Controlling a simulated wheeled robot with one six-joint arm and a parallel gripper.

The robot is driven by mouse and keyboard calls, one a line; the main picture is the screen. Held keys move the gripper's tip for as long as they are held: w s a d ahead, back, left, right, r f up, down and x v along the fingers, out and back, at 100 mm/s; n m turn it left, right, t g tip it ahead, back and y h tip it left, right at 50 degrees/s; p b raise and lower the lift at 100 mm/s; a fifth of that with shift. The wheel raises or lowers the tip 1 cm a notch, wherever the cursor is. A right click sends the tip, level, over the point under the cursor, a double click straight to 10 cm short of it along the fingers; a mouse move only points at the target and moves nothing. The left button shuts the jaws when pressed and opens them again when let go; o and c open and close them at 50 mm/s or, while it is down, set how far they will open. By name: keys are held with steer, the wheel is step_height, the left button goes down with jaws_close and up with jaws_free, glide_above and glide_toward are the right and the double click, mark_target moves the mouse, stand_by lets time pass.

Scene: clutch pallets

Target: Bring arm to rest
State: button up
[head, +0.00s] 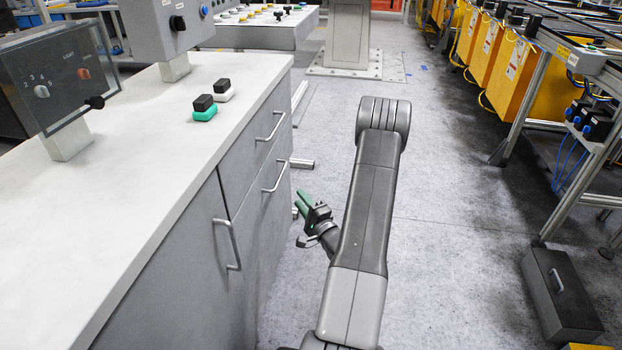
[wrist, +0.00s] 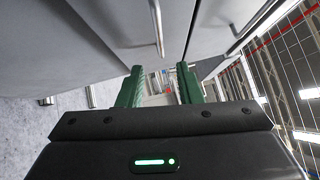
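My arm stands over the floor to the right of the grey cabinet in the head view. My gripper (head: 304,200) hangs low beside the cabinet doors, below the level of the countertop. In the wrist view my gripper (wrist: 160,88) has its two green fingers spread apart, with nothing between them. The fingers point along the cabinet front. I cannot tell from these views how close the fingers are to the cabinet front.
The cabinet (head: 150,200) has bar handles (head: 228,244) sticking out. Two small black-topped blocks, one green-based (head: 205,107) and one white-based (head: 222,90), stand on it near a control box (head: 62,75). A dark box (head: 562,290) lies on the floor at right. Floor between is clear.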

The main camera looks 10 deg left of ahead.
mark_target(280, 175)
steer(key=b+x, duration=0.1)
steer(key=x, duration=1.2)
steer(key=shift+w+a+f, duration=0.1)
steer(key=shift+w+f, duration=0.05)
steer(key=d+p, duration=0.2)
steer(key=d, duration=0.1)
steer(key=shift+w+d, duration=0.1)
steer(key=shift+d, duration=0.1)
